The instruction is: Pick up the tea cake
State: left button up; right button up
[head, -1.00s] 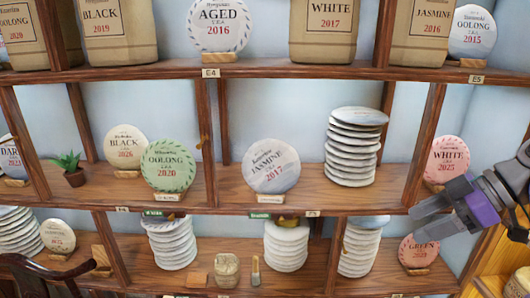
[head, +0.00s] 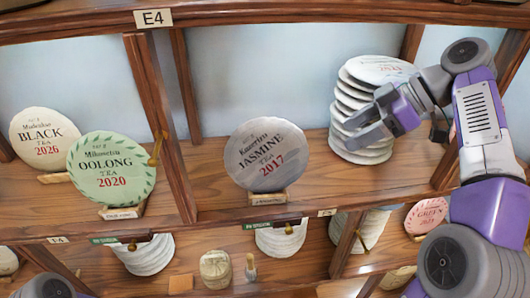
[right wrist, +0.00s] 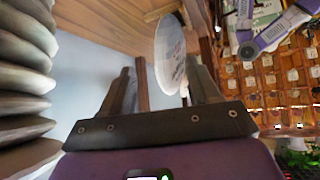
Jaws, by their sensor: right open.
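A grey round Jasmine 2017 tea cake (head: 265,155) stands upright on a small wooden stand (head: 267,198) in the middle shelf bay. My right gripper (head: 352,130) is open and empty, to the right of this cake and apart from it, in front of a stack of pale tea cakes (head: 350,72). In the right wrist view a pale disc (right wrist: 168,52) shows edge-on beyond the open fingers; its label is too slanted to read. The stack's edges (right wrist: 22,85) fill the left side there. My left gripper is not clearly visible.
A green Oolong 2020 cake (head: 111,172) and a Black 2026 cake (head: 43,138) stand left of a wooden divider (head: 160,125). Shelf boards run above and below. A red-rimmed Green cake (head: 426,217) stands lower right. Shelf between jasmine cake and divider is clear.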

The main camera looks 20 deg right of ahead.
jog(key=p, duration=0.1)
send_near(299, 138)
jog(key=x, duration=0.4)
jog(key=shift+a, duration=0.1)
jog(key=shift+x, duration=2.75)
grip_shut()
